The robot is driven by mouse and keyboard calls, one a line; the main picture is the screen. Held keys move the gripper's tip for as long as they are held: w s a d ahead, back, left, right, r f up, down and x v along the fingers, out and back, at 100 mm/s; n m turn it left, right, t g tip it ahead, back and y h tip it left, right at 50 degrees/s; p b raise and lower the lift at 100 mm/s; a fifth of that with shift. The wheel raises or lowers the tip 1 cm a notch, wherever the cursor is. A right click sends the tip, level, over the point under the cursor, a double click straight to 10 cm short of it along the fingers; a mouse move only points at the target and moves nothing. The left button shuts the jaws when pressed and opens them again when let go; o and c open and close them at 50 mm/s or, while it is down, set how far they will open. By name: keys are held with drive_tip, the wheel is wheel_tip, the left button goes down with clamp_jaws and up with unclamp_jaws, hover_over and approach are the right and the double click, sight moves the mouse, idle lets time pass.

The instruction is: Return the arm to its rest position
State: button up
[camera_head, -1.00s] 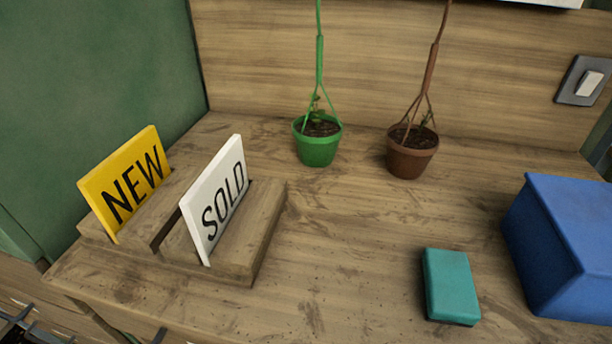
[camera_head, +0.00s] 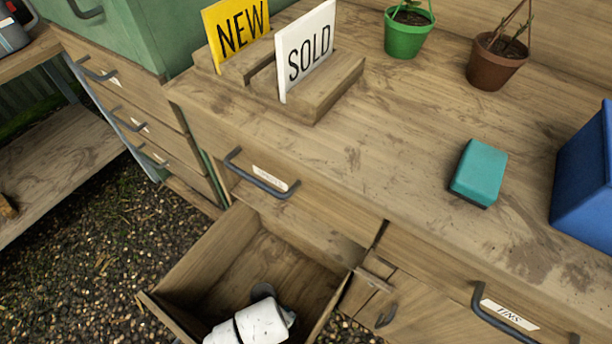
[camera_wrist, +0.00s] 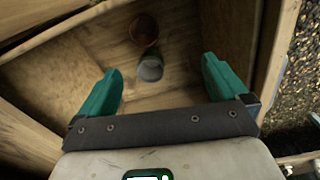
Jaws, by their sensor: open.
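My gripper (camera_wrist: 162,66) is open in the wrist view, its two teal fingers apart with nothing between them. It points into an open wooden drawer (camera_wrist: 228,30). Inside the drawer, beyond the fingers, are a brown pot (camera_wrist: 143,30) and a small grey-green cup-like pot (camera_wrist: 151,68) close together. In the head view the white end of my arm is low in the open drawer (camera_head: 205,255), at the bottom of the picture. The fingers themselves are hidden there.
The drawer juts out below the bench top (camera_head: 400,130). On top stand a NEW sign (camera_head: 238,35) and SOLD sign (camera_head: 305,50) in a wooden holder, a green pot (camera_head: 405,38), a brown pot (camera_head: 492,65), a teal block (camera_head: 480,172) and a blue box (camera_head: 590,180).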

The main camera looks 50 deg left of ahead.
drive_tip(key=w+d+r+m+t, duration=0.1)
drive_tip(key=w+d+r+m, duration=0.2)
drive_tip(key=w+d, duration=0.3)
drive_tip(key=w+d+r+m+y, duration=0.1)
drive_tip(key=w+d+r+m, duration=0.15)
drive_tip(key=w+d, duration=0.25)
drive_tip(key=w+d+r+m+t, duration=0.1)
drive_tip(key=w+d+r+m, duration=0.25)
drive_tip(key=w+d, duration=0.25)
drive_tip(key=d+r+m+t, duration=0.1)
drive_tip(key=d+r+m, duration=0.25)
drive_tip(key=d, duration=0.45)
drive_tip(key=d+r+m+t+h, duration=0.1)
drive_tip(key=d+r+m, duration=0.25)
drive_tip(key=d, duration=0.45)
drive_tip(key=d+r+m+t, duration=0.1)
drive_tip(key=d+r+m, duration=0.25)
drive_tip(key=d, duration=0.55)
drive_tip(key=s+d+f+g+b, duration=0.1)
drive_tip(key=s+f+g+b, duration=0.1)
drive_tip(key=s+f+b, duration=0.5)
drive_tip(key=s+f+g+b, duration=0.2)
drive_tip(key=s+f+b, duration=0.15)
drive_tip(key=f, duration=0.65)
wheel_tip(320, 180, up, 26)
drive_tip(key=p, duration=2.5)
drive_tip(key=shift+s+f+m+h+p, duration=0.25)
drive_tip(key=shift+s+m+h+p, duration=0.05)
drive_tip(key=shift+m+p, duration=0.05)
